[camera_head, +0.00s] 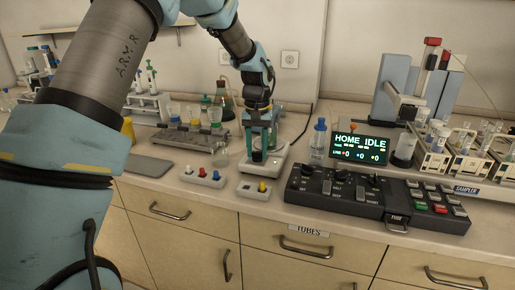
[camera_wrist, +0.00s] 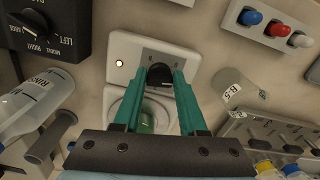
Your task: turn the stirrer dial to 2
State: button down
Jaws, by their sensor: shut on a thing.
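The stirrer (camera_head: 270,169) is a low white device on the bench, mostly behind my gripper in the head view. In the wrist view its pale front panel (camera_wrist: 124,45) shows a small lit lamp and a black round dial (camera_wrist: 160,74). My gripper (camera_wrist: 162,80) points at this panel, with its teal fingers on either side of the dial and shut on it. In the head view my gripper (camera_head: 257,153) is down at the stirrer. The dial's number marks are too small to read.
A black control box (camera_head: 332,188) and a lit display (camera_head: 359,149) stand to the right. A box with blue, red and white knobs (camera_head: 203,177) and a yellow-button box (camera_head: 258,191) lie in front.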

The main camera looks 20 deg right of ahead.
aim_at(256, 152)
jog(key=m, duration=0.2)
jog(key=m+p, duration=0.1)
jog(key=m, duration=0.2)
jog(key=shift+w+a+r+m, duration=0.1)
jog(key=shift+w+m, duration=0.05)
jog(key=shift+m, duration=0.15)
jog(key=m+p, duration=0.1)
jog(key=m, duration=0.4)
jog(key=shift+w, duration=0.1)
dwell(0.3)
jog(key=shift+c, duration=2.3)
grip_release()
notch_tip(256, 152, up, 11)
jog(key=b, duration=0.2)
jog(key=shift+f, duration=0.2)
